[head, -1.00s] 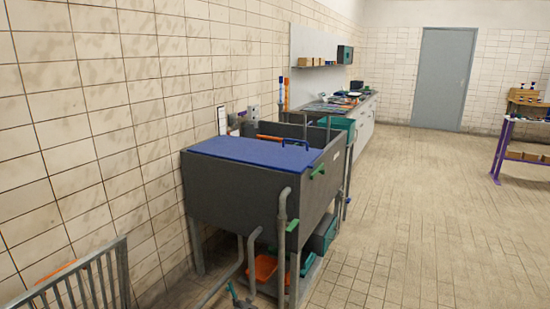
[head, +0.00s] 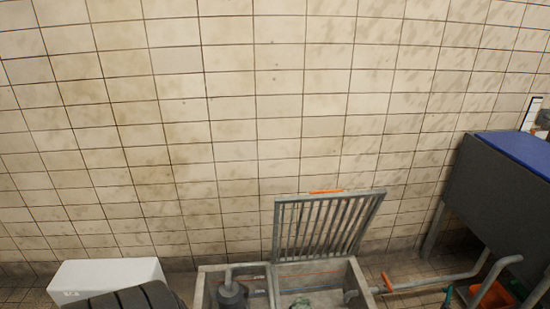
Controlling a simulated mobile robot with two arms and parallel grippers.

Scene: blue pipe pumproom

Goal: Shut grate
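The grate (head: 324,228) is a grey metal frame with parallel bars and shows low in the head view, right of the middle. It stands raised, tilted up toward the tiled wall, along the back of an open concrete pit (head: 359,284). A small orange piece (head: 326,191) shows at the grate's top edge. The pit's left part holds a dark grey pump-like object (head: 232,291) with a pipe. Something greenish (head: 301,304) lies in the right part, cut by the frame's lower edge. Neither of my grippers is in view.
A white box (head: 107,277) stands left of the pit, partly behind a dark ribbed shape at the bottom edge. A pipe with an orange handle (head: 387,282) runs right from the pit. A dark tank with a blue lid (head: 515,149) stands at the right, with an orange bin (head: 492,297) below.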

